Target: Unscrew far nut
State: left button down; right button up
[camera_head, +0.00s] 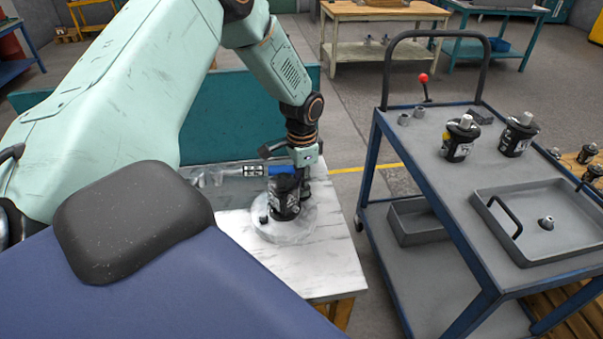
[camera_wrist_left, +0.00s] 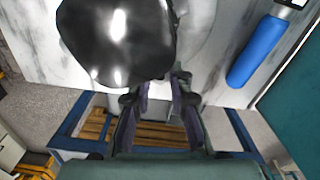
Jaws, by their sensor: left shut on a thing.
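A black hydraulic motor (camera_head: 284,197) stands upright on a round pale base (camera_head: 283,230) on the marble-topped workbench (camera_head: 325,268). My left gripper (camera_head: 305,183) is down at its far right side, partly hidden behind it. In the left wrist view the motor's glossy black body (camera_wrist_left: 118,40) fills the top, and the fingers of my left gripper (camera_wrist_left: 157,90) reach beside its edge. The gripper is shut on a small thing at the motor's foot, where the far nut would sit. The nut itself is hidden. My right gripper is not in view.
A blue-handled tool (camera_wrist_left: 258,50) lies on the bench by the motor. A grey cart (camera_head: 420,150) on the right carries more motors (camera_head: 460,138), a metal tray (camera_head: 545,255) and a red-knobbed lever (camera_head: 424,80).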

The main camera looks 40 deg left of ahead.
pick_arm(q)
jog(key=shift+s+d+r+n+p, duration=0.1)
jog(key=shift+s+n+p, duration=0.05)
jog(key=shift+n+p, duration=1.15)
jog(key=shift+n, duration=0.5)
jog(key=shift+n+p, duration=0.5)
jog(key=shift+p, duration=0.15)
jog(key=n+p, duration=0.2)
jog(key=n, duration=0.1)
jog(key=shift+d, duration=0.1)
jog(key=shift+n+p, duration=0.55)
jog(key=shift+n, duration=0.15)
